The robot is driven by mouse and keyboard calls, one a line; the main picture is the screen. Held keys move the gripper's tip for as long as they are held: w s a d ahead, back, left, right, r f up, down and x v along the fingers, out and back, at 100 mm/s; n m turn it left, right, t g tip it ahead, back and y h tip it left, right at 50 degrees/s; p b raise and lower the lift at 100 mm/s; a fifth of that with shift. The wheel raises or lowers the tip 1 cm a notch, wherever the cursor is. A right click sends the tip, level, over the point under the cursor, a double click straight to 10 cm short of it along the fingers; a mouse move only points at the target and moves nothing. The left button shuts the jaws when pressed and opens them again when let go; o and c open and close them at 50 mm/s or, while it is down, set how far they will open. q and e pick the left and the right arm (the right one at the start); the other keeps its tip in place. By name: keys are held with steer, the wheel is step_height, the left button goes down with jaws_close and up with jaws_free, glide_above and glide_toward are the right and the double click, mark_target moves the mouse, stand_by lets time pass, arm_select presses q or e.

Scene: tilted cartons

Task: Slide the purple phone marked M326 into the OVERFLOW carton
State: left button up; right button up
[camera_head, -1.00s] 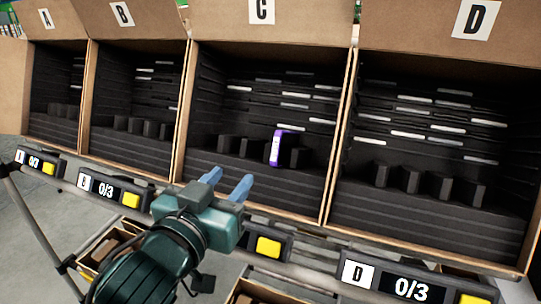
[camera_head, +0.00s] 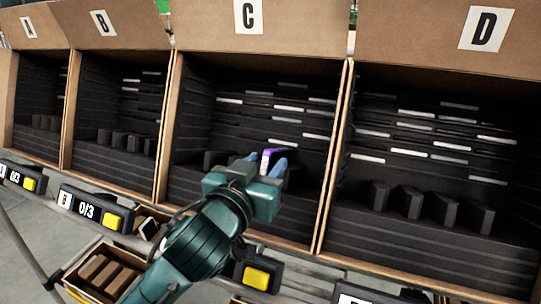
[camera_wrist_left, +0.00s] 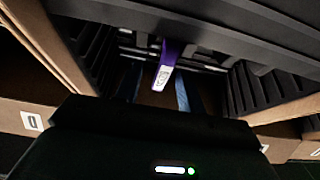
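The purple phone (camera_head: 268,155) stands upright among the dark dividers in carton C (camera_head: 328,185). In the left wrist view the phone (camera_wrist_left: 164,68) has a white label, too small to read. My left gripper (camera_head: 262,164) reaches into carton C, its blue fingers apart. In the left wrist view the phone shows between the open fingers (camera_wrist_left: 156,92), with a gap on either side. The phone's lower part is partly hidden by the gripper in the head view. My right gripper is not in view. No carton shows the word OVERFLOW.
Carton D (camera_head: 430,235) stands to the right, and carton B (camera_head: 112,150) and carton A (camera_head: 38,110) to the left, with dark dividers inside. Displays with yellow buttons line the front rail. A small carton (camera_head: 72,279) with brown blocks sits below.

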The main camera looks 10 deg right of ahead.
mark_target(278, 149)
arm_select(q)
steer(key=shift+x, duration=1.75)
steer(key=shift+c, duration=0.5)
jaws_close()
steer(key=c, duration=0.6)
jaws_free()
jaws_close()
steer(key=shift+s+r, duration=0.1)
steer(key=shift+s+a+r+p, duration=0.7)
steer(key=shift+s+r+p, duration=0.2)
steer(key=shift+p, duration=0.5)
